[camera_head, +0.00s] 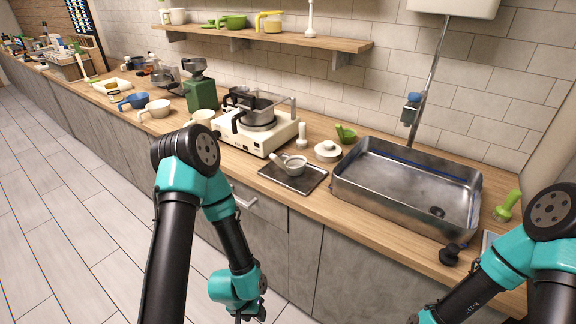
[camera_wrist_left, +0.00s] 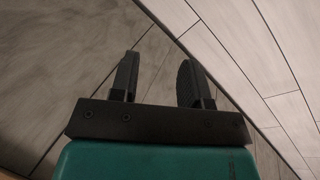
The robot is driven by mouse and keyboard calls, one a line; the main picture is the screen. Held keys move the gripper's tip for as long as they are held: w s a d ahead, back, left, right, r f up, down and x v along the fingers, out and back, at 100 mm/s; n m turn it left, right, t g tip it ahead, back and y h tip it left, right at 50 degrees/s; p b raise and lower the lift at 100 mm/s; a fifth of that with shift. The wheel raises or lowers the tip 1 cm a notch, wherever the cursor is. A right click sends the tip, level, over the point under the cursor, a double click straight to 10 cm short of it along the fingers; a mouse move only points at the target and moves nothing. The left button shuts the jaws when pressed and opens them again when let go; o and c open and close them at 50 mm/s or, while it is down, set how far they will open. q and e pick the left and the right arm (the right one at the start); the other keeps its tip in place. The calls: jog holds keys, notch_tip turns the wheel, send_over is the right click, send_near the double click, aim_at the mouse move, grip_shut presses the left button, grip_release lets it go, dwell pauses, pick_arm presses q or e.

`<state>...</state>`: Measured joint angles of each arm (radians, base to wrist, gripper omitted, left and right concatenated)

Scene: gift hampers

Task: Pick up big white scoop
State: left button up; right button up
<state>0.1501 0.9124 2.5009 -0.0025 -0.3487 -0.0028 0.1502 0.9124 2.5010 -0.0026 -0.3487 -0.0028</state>
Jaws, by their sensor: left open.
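A white scoop with a handle (camera_head: 295,166) lies on the dark tray (camera_head: 310,184) at the counter's front edge. A larger white cup-shaped scoop with a handle (camera_head: 157,109) stands farther left on the counter. I cannot tell for certain which one is the big white scoop. My left gripper (camera_head: 243,317) hangs low in front of the cabinets, below the counter and apart from both scoops. In the left wrist view its two fingers (camera_wrist_left: 158,78) are apart with nothing between them. My right gripper is outside the frames.
A white burner with a pot (camera_head: 258,128) stands behind the tray. A metal sink (camera_head: 400,185) is to its right. A green grinder (camera_head: 200,94) and a blue scoop (camera_head: 133,101) are to the left. A shelf (camera_head: 270,38) hangs above. The floor in front is clear.

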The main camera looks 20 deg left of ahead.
pick_arm(q)
jog(key=o, duration=1.1)
